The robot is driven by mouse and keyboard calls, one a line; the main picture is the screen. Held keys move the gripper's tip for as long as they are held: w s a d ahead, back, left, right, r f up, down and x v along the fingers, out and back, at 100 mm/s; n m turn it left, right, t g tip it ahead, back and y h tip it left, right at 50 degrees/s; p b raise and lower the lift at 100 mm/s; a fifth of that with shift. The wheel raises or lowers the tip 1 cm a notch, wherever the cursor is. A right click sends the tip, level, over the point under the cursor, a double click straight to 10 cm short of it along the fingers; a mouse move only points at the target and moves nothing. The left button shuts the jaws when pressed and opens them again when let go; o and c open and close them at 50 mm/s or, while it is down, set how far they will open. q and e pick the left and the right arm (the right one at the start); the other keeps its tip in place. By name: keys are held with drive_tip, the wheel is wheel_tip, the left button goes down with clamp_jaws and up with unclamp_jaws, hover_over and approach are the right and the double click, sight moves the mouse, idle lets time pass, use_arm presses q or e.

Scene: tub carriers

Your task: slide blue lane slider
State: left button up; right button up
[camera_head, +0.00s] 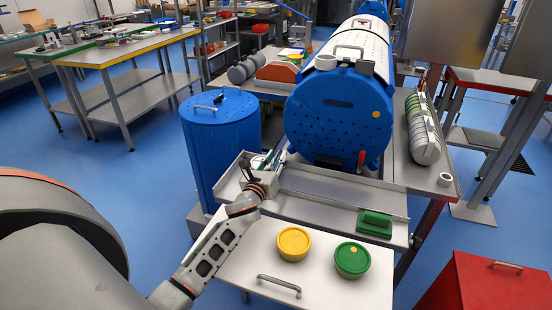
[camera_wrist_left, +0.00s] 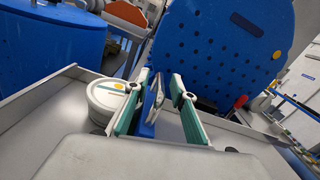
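The blue lane slider (camera_wrist_left: 152,108) stands between the two teal-padded fingers of my left gripper (camera_wrist_left: 162,92) in the left wrist view. It is closer to the left finger, with a gap to the right finger. The gripper is open around it. In the head view my left gripper (camera_head: 262,168) reaches down at the left end of the grey tray (camera_head: 322,184), in front of the blue drum, and hides most of the slider. A green slider block (camera_head: 375,223) sits at the tray's right end. My right gripper is in neither view.
A white round tub (camera_wrist_left: 108,97) stands just left of the fingers. A large perforated blue drum (camera_head: 338,115) rises behind the tray, and a blue barrel (camera_head: 218,150) stands left. Yellow (camera_head: 293,243) and green (camera_head: 352,260) tubs sit on the white front surface.

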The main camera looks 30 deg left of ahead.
use_arm(q)
clamp_jaws()
drive_tip(key=shift+w+d+b, duration=0.1)
drive_tip(key=shift+w+d, duration=0.1)
drive_tip(key=shift+d, duration=0.6)
drive_tip(key=shift+w+d+b, duration=0.1)
drive_tip(key=shift+w+d, duration=0.05)
drive_tip(key=shift+d, duration=0.6)
drive_tip(key=shift+w+d+b, duration=0.1)
drive_tip(key=shift+w+d, duration=0.1)
drive_tip(key=shift+d, duration=0.6)
drive_tip(key=shift+o, duration=0.7)
unclamp_jaws()
drive_tip(key=shift+a, duration=0.1)
drive_tip(key=v, duration=1.2)
